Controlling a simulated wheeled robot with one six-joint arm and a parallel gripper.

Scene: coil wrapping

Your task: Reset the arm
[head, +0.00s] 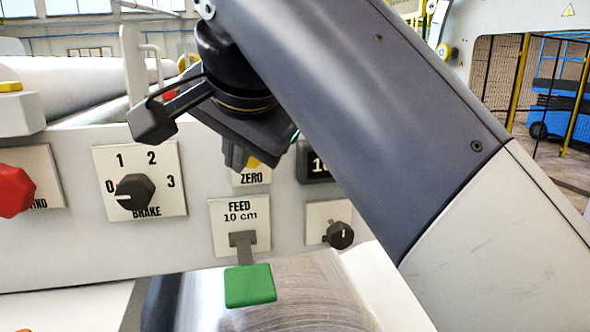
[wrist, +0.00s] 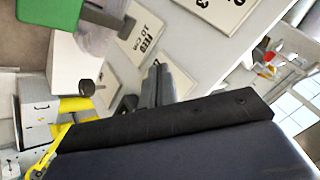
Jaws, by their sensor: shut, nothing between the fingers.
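My gripper (head: 238,160) hangs from my arm in front of the machine's control panel (head: 80,255), its fingers together and empty. It is close to the ZERO plate (head: 252,180) and hides part of it. In the wrist view my closed fingers (wrist: 158,75) point toward the panel. I cannot tell whether they touch anything. Below the gripper is the FEED 10 cm plate (head: 225,215) with a green lever paddle (head: 250,286), apart from the fingers. The green paddle also shows at the top left of the wrist view (wrist: 48,14).
The BRAKE knob (head: 134,192) points toward 0. A red knob (head: 14,190) is at the far left. A small black knob (head: 341,235) and a partly hidden display (head: 315,166) are right of the gripper. A metal cylinder (head: 310,285) lies below the panel.

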